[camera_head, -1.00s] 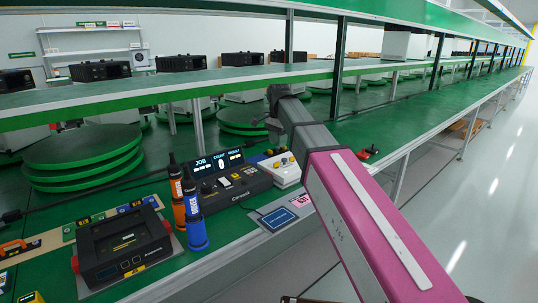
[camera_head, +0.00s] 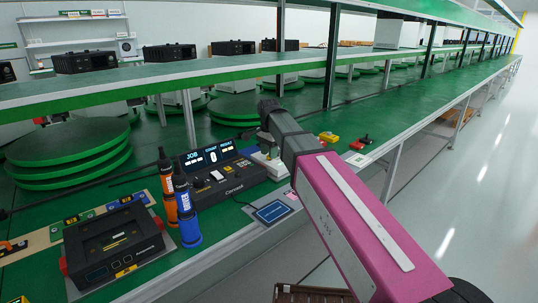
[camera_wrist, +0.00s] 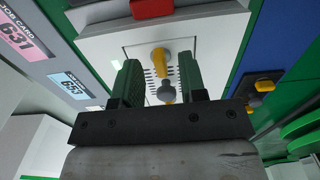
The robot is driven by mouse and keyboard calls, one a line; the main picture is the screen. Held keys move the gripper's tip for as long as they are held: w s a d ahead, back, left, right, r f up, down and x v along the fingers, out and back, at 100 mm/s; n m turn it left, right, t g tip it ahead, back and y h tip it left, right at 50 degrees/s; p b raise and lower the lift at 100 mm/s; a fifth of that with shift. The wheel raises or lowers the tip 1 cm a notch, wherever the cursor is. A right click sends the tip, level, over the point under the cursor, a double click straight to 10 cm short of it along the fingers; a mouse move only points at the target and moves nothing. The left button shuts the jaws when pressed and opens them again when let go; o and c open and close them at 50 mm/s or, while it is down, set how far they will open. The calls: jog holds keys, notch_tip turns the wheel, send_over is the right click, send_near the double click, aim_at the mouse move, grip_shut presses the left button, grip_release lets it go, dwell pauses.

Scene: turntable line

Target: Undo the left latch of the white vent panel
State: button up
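The white vent panel (camera_wrist: 205,45) fills the upper middle of the wrist view, with rows of dark slots. Two yellow latch handles show on it: an upper one (camera_wrist: 159,58) and a lower one (camera_wrist: 168,95), the lower beside a grey round knob (camera_wrist: 166,91). I cannot tell which is the left latch. My gripper (camera_wrist: 157,70) is open, its two green fingers apart on either side of the handles, with nothing held. In the head view the white panel unit (camera_head: 270,166) is mostly hidden behind my gripper and arm.
A dark console (camera_head: 222,178) with a lit screen stands left of the panel. An orange and a blue bottle (camera_head: 186,215) and a black device (camera_head: 110,245) are further left. Red and yellow parts (camera_head: 329,137) lie right of my arm. A shelf (camera_head: 230,69) runs behind.

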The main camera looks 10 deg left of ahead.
jog(key=shift+f, duration=0.55)
grip_shut()
